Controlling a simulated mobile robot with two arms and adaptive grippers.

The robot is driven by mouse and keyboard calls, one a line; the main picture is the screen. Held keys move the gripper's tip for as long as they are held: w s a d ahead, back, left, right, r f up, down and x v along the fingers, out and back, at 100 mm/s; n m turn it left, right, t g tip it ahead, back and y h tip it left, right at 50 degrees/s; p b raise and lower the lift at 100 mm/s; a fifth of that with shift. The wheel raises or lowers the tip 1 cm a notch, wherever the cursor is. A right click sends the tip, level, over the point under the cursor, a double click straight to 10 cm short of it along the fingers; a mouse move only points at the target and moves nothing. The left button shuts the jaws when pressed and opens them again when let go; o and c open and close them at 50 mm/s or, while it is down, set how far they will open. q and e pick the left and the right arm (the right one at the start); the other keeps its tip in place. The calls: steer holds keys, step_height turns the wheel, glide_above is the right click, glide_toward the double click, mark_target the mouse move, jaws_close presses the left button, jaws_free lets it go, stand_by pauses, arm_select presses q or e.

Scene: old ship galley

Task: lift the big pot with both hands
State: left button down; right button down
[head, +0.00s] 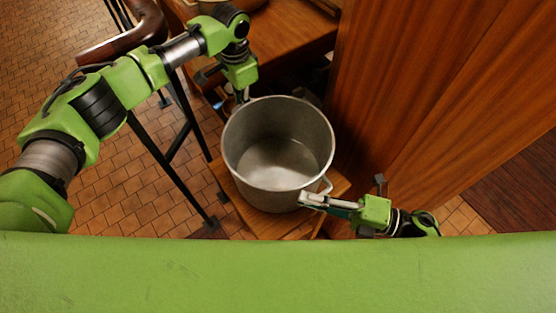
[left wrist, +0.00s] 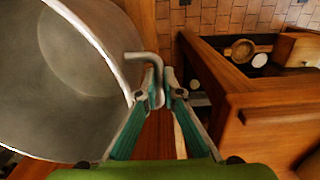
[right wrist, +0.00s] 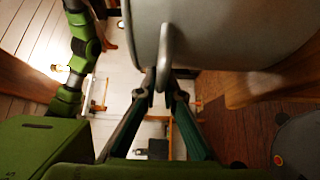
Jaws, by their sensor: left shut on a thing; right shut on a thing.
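The big pot (head: 277,186) is a grey metal pot, open at the top and empty, over a small wooden stand (head: 262,222). I cannot tell whether its bottom touches the stand. My left gripper (head: 242,97) is at the pot's far left side. In the left wrist view its fingers (left wrist: 161,92) are shut on one bent side handle (left wrist: 150,60). My right gripper (head: 307,198) is at the near right side, shut on the other handle (head: 327,185). That handle (right wrist: 166,48) also shows between the fingertips in the right wrist view.
A tall wooden panel (head: 420,90) stands close to the pot's right. A black metal railing (head: 165,160) with a wooden handrail (head: 125,40) runs at the left. A wooden counter (head: 290,35) lies behind the pot. Tiled floor (head: 120,185) is open at the left.

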step_height(320, 180, up, 14)
steer(key=p, duration=1.3)
steer(key=shift+f, duration=0.25)
steer(key=shift+s, duration=0.1)
